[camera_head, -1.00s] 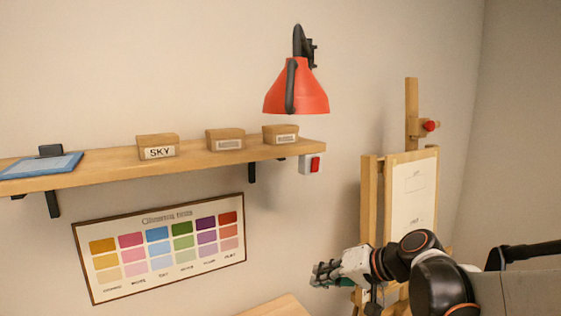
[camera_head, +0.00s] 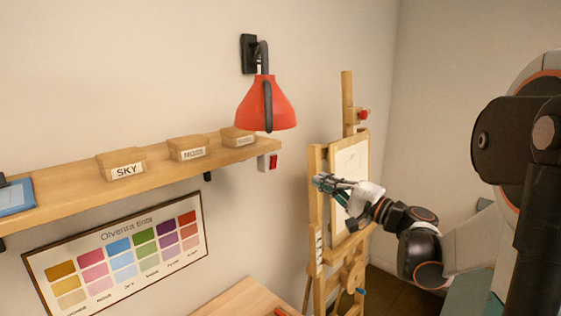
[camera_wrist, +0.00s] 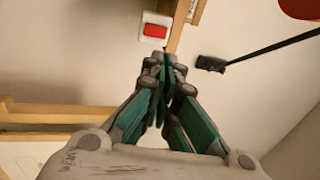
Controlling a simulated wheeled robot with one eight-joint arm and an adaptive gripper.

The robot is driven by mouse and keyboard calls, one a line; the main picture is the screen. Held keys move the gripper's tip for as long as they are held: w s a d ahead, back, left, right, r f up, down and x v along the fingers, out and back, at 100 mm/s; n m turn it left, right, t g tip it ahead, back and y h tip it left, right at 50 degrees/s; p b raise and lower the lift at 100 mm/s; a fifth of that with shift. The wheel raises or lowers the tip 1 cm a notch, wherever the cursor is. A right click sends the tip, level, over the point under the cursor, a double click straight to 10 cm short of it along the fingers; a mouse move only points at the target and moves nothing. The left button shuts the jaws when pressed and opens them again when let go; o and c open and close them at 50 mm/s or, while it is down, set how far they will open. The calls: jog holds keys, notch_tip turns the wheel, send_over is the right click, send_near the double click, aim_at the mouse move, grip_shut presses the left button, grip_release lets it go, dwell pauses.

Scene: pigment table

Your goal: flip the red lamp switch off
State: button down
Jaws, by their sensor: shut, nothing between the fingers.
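The red lamp switch (camera_head: 273,161) is a red rocker on a small white wall plate below the shelf's right end. In the wrist view the red rocker (camera_wrist: 155,30) shows at the top, just beyond and slightly left of my fingertips. My gripper (camera_head: 322,183) is to the right of the switch and a little lower in the head view, in front of the easel. Its fingers (camera_wrist: 166,62) are together with nothing between them, apart from the switch. The red lamp (camera_head: 266,104) hangs on the wall above the switch.
A wooden shelf (camera_head: 70,201) carries labelled boxes, one marked SKY (camera_head: 122,164), left of the switch. An easel (camera_head: 315,225) stands behind my gripper. A colour chart (camera_head: 122,257) hangs below the shelf. The wall around the switch's lower side is clear.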

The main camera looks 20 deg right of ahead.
aim_at(277, 158)
jog(key=p+x, duration=0.2)
jog(key=x, duration=1.2)
jog(key=shift+w+a+r+g+p, duration=0.15)
jog(key=shift+w+r+g+p, duration=0.2)
jog(key=shift+p, duration=0.3)
jog(key=shift+s+f, duration=0.1)
jog(key=shift+f, duration=0.05)
